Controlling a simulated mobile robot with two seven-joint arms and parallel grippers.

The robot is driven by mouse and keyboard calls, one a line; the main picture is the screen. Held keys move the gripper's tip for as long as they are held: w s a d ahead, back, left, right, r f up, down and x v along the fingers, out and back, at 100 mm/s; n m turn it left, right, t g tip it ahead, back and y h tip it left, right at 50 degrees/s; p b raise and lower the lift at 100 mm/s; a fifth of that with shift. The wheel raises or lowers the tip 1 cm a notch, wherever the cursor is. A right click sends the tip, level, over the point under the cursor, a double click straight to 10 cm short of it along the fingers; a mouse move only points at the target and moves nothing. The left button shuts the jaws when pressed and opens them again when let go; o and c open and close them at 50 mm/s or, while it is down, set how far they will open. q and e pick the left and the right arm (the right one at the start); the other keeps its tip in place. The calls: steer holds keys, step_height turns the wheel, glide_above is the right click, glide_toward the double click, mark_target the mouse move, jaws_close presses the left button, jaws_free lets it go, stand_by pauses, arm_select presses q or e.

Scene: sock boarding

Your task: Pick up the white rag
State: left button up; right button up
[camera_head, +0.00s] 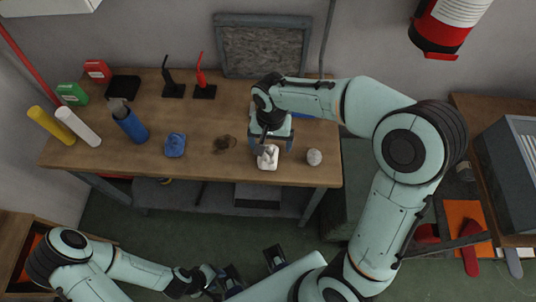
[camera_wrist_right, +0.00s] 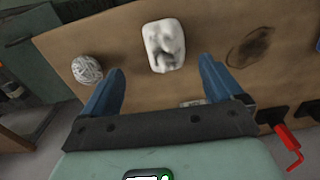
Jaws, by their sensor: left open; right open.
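The white rag (camera_head: 268,160) lies crumpled near the front edge of the wooden workbench (camera_head: 215,180). It also shows in the right wrist view (camera_wrist_right: 163,45), at the top middle. My right gripper (camera_head: 270,147) is over the bench, just behind and above the rag, and partly overlaps it in the head view. In the wrist view its open fingers (camera_wrist_right: 160,80) are empty, with the rag beyond the gap between them. My left gripper (camera_head: 253,267) is open and empty in front of the bench, low in the head view.
A grey ball (camera_head: 314,157) sits right of the rag, and a dark stain (camera_head: 225,144) is left of it. A framed panel (camera_head: 262,48) leans behind.

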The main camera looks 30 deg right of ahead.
mark_target(269, 152)
steer(key=f, duration=0.7)
steer(key=shift+w+a+f, duration=0.1)
steer(key=shift+w+f, duration=0.15)
steer(key=shift+w, duration=0.15)
steer(key=c, duration=1.1)
